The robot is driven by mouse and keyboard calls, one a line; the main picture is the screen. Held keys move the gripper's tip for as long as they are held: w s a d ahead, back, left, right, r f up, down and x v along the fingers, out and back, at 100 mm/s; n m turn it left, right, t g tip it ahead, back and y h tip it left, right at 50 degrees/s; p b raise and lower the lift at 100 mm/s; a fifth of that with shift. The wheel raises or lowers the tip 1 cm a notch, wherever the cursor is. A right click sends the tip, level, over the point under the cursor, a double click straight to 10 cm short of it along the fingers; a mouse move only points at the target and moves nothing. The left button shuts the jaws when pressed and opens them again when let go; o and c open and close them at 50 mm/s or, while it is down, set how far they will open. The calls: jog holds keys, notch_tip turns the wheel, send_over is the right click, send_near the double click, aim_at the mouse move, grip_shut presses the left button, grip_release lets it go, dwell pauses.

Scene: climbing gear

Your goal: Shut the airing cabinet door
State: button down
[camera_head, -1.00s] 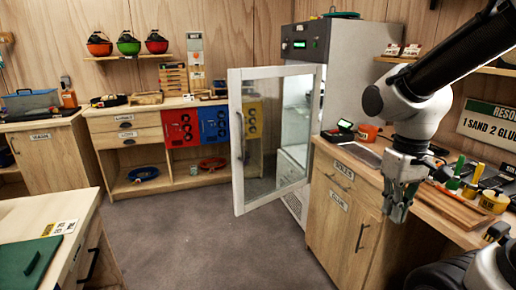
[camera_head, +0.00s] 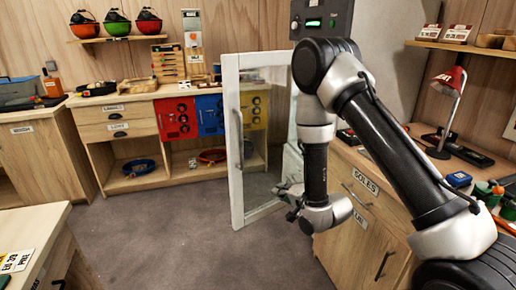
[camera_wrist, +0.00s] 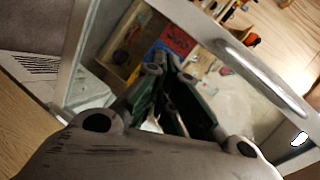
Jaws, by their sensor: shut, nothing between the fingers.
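The airing cabinet (camera_head: 318,18) is the tall grey unit with a small green display, behind my arm. Its white-framed glass door (camera_head: 236,150) stands wide open, swung out into the room, with a vertical handle on its left side. In the wrist view the door frame (camera_wrist: 85,65) and its long handle (camera_wrist: 250,62) slant across the picture, with shelves seen through the glass. My gripper (camera_head: 280,188) is shut and empty, close to the lower right part of the door. Its dark fingers show in the wrist view (camera_wrist: 172,80), pointing at the glass. I cannot tell whether they touch it.
A wooden counter (camera_head: 345,195) with labelled drawers stands right of the door, close to my arm. A red lamp (camera_head: 448,82) stands on it. A bench with red, blue and yellow bins (camera_head: 178,118) is at the back. Grey floor (camera_head: 165,235) lies clear left of the door.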

aim_at(251, 151)
notch_tip(251, 151, up, 8)
jog(key=w+m+t+y, duration=0.2)
jog(key=m+t, duration=0.1)
jog(key=x, duration=1.3)
jog(key=shift+w+a+f, duration=0.1)
jog(key=shift+w+a, duration=0.05)
jog(key=shift+a, duration=0.35)
